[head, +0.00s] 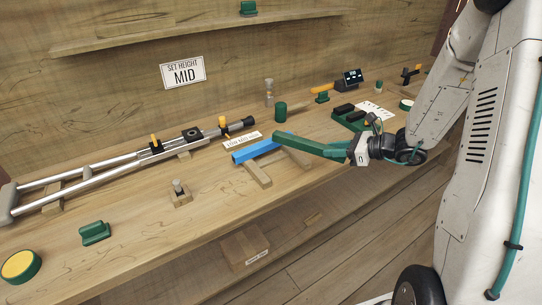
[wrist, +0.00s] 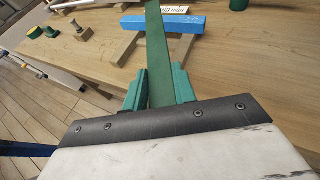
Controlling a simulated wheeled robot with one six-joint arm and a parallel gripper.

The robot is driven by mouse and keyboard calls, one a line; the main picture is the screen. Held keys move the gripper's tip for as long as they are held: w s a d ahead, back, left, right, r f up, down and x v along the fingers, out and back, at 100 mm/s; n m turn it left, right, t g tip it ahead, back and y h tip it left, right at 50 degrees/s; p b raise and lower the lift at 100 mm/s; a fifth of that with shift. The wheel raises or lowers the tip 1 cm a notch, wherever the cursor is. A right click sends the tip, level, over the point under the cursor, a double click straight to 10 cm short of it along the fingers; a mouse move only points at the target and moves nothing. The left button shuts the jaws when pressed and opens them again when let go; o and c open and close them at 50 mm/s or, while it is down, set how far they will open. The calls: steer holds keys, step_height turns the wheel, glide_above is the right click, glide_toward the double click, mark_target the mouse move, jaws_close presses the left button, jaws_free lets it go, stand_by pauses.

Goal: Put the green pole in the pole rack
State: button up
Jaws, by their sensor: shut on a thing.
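The green pole (head: 305,145) is held by its near end in my gripper (head: 350,151). In the head view it reaches left from the jaws, its far end overlapping the right end of the blue pole (head: 246,154). In the wrist view the green pole (wrist: 157,50) runs away from me between the two green fingers of my gripper (wrist: 160,78) and crosses in front of the blue pole (wrist: 143,23). The blue pole lies across two wooden rails (head: 259,177), likely the pole rack. I cannot tell the green pole's exact height above them.
A white label (head: 243,140) lies behind the blue pole. A metal crutch (head: 110,165) lies on the left.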

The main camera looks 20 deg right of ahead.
steer(key=s+d+n+g+y, duration=0.2)
steer(key=s+d+n+g, duration=0.15)
steer(key=s, duration=0.55)
steer(key=shift+t, duration=0.25)
steer(key=shift+w+d+r+x, duration=0.1)
steer(key=shift+w+x, duration=0.2)
steer(key=shift+x, duration=2.4)
steer(key=shift+w+d+r+x, duration=0.15)
steer(key=shift+w+x, duration=0.15)
steer(key=shift+x, duration=2.35)
steer(key=shift+w+d+f+x, duration=0.1)
steer(key=shift+w+x, duration=0.2)
steer(key=shift+x, duration=2.4)
steer(key=o, duration=1.1)
steer(key=shift+c, duration=0.2)
